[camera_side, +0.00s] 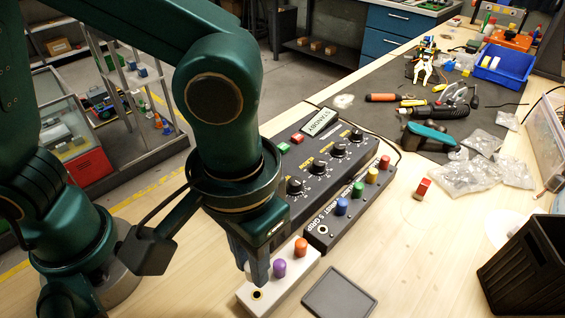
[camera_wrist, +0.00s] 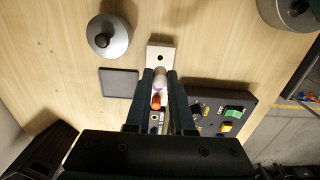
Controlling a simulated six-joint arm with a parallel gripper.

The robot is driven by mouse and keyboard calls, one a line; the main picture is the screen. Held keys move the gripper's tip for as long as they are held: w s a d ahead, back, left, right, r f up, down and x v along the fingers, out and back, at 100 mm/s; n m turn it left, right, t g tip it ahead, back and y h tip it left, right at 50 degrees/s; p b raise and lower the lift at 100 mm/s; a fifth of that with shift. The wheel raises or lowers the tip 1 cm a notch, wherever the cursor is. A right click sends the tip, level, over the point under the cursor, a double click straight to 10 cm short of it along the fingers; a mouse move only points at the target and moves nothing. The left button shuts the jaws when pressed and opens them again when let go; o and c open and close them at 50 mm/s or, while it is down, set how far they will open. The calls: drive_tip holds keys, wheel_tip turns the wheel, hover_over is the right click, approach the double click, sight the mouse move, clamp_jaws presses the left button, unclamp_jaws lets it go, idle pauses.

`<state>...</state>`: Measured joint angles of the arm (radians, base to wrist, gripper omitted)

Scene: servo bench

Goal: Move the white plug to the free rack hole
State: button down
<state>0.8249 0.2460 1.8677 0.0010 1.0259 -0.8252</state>
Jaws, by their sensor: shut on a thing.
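The rack (camera_side: 247,299) is a long pale block on the wooden bench. A purple plug (camera_side: 279,268) and an orange plug (camera_side: 300,247) stand upright in it. An open dark hole (camera_side: 257,295) shows at its near end, and it also shows in the wrist view (camera_wrist: 159,57). My gripper (camera_wrist: 160,76) points down over the rack, between that hole and the purple plug. It is shut on the white plug (camera_wrist: 160,75), seen between the fingertips. In the side view the fingers hide most of this plug. I cannot tell whether its lower end is in the rack.
A dark flat tray (camera_side: 340,292) lies just right of the rack. Behind stands a black panel (camera_side: 330,175) with knobs, and a socket strip (camera_side: 345,225) with coloured plugs and one empty socket. A black bin (camera_side: 525,265) is at the far right. Bare wood lies between tray and bin.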

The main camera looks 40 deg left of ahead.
drive_tip(key=shift+f, duration=2.1)
drive_tip(key=shift+f, duration=0.95)
idle(2.3)
drive_tip(key=c, duration=0.7)
unclamp_jaws()
drive_tip(key=shift+r, duration=0.15)
drive_tip(key=shift+r, duration=3.4)
drive_tip(key=shift+w, duration=0.1)
